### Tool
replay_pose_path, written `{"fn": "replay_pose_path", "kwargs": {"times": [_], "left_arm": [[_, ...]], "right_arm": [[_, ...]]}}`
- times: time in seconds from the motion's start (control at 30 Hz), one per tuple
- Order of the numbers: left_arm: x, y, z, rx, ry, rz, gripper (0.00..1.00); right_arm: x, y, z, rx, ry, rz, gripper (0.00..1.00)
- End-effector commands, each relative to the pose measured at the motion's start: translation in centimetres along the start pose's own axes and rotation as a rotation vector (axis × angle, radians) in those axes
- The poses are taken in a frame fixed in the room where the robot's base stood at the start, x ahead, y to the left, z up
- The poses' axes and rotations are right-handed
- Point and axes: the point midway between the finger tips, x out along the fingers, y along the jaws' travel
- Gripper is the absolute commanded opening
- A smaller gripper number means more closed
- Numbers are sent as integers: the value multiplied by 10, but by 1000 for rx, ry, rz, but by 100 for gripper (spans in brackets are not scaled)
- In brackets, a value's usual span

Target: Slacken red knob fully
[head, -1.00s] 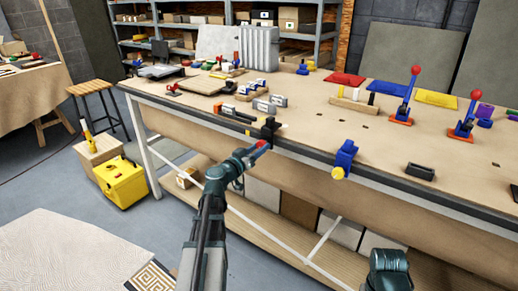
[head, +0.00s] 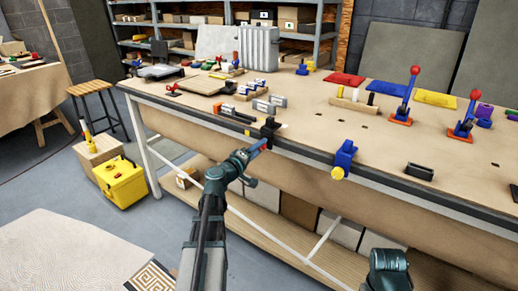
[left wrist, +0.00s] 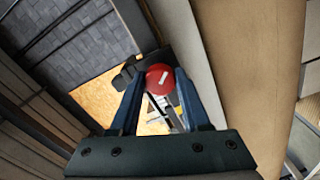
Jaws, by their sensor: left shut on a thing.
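The red knob (left wrist: 160,78) is round with a white mark on its face. In the left wrist view it sits between the two blue fingers of my left gripper (left wrist: 156,88), which is shut on it. In the head view my left gripper (head: 257,150) is at the front edge of the workbench, just below a black clamp (head: 270,130) mounted there. The gripper mostly hides the knob in the head view. Of my right arm only a link shows at the bottom; its gripper is out of view.
The workbench (head: 310,120) holds toggle levers with red balls (head: 415,72), coloured pads and wooden blocks. A blue clamp with a yellow knob (head: 338,173) is on the front edge to the right.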

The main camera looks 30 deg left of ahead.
Motion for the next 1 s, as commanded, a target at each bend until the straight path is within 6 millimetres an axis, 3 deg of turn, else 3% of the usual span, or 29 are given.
{"fn": "replay_pose_path", "kwargs": {"times": [0.6, 1.0], "left_arm": [[-1, 1, 0, -571, 0, -1, 0], [-1, 1, 0, -823, 0, -2, 0]], "right_arm": [[-1, 0, 0, 0, 0, 0, 50], [-1, 0, 0, 0, 0, 0, 50]]}}
